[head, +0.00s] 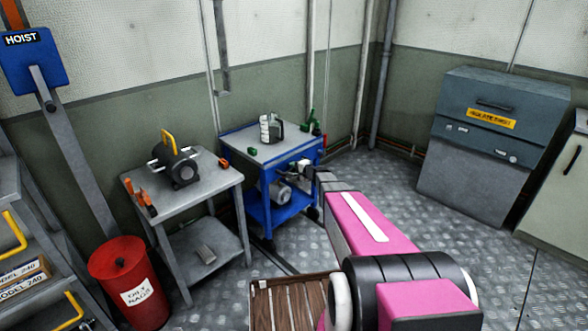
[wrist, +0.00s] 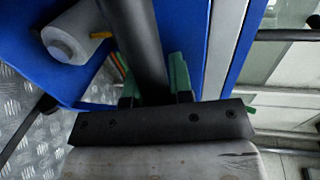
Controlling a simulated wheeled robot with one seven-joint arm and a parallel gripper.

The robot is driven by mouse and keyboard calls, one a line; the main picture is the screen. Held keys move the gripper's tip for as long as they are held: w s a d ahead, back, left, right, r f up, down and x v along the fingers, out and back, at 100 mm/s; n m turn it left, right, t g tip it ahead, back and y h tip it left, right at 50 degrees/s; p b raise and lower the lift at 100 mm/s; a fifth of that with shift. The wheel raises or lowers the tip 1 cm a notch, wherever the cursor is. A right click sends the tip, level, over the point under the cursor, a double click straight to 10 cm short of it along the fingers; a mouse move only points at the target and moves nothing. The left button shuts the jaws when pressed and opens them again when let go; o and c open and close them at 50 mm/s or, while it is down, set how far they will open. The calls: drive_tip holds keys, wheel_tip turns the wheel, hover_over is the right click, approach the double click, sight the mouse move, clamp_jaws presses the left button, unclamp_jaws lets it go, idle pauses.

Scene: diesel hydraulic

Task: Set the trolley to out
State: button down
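The trolley (head: 262,212) is a blue two-level cart with a grey top, standing against the back wall in the head view. Its blue side fills much of the upper wrist view (wrist: 210,50). My gripper (head: 306,170) is at the trolley's front right side, below the top. In the wrist view my gripper (wrist: 155,88) has one green-padded finger on each side of a dark round bar (wrist: 135,35). I cannot tell whether the fingers press on the bar. The bar's far end is out of view, and my arm hides part of the trolley's right side in the head view.
A jug (head: 271,128) and small green parts stand on the trolley's top; a grey motor (head: 276,191) is on its lower shelf. A grey table (head: 205,183) stands to the left, with a red bin (head: 124,280) beside it. Open metal floor (head: 395,185) lies to the right.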

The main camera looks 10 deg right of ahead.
drive_tip(key=f+v, duration=0.3)
drive_tip(key=v, duration=1.1)
drive_tip(key=s+f+v, duration=0.1)
drive_tip(key=f+v, duration=0.2)
drive_tip(key=v, duration=1.1)
drive_tip(key=d+f+v, duration=0.1)
drive_tip(key=f+v, duration=0.2)
drive_tip(key=v, duration=1.2)
drive_tip(key=shift+s, duration=0.25)
drive_tip(key=c, duration=1.3)
unclamp_jaws()
drive_tip(key=v, duration=1.1)
